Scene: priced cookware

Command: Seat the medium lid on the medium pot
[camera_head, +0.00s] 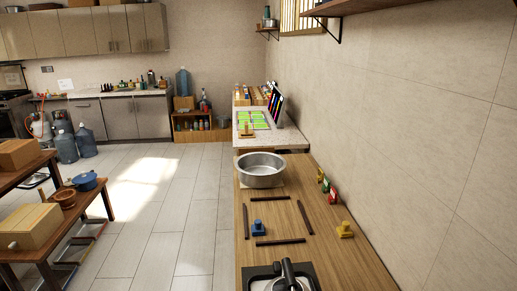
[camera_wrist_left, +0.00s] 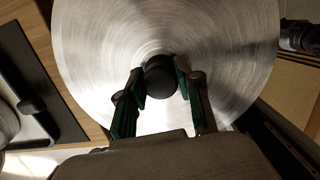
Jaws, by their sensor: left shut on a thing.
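A round brushed-metal lid (camera_wrist_left: 225,60) fills most of the left wrist view. My left gripper (camera_wrist_left: 160,78) is shut on its black knob, with one green-lined finger on each side. What lies under the lid is hidden. In the head view an open silver pot (camera_head: 262,171) stands upright on the wooden counter, at its far end. No lid is on it. I cannot make out the left gripper or the held lid in the head view. My right gripper is not in view.
Dark strips frame an area of the counter (camera_head: 291,215) with a blue object (camera_head: 258,228) inside. A yellow object (camera_head: 345,229) and small red and green items sit near the right wall. A black plate with a dark-handled item (camera_head: 286,274) is at the near end.

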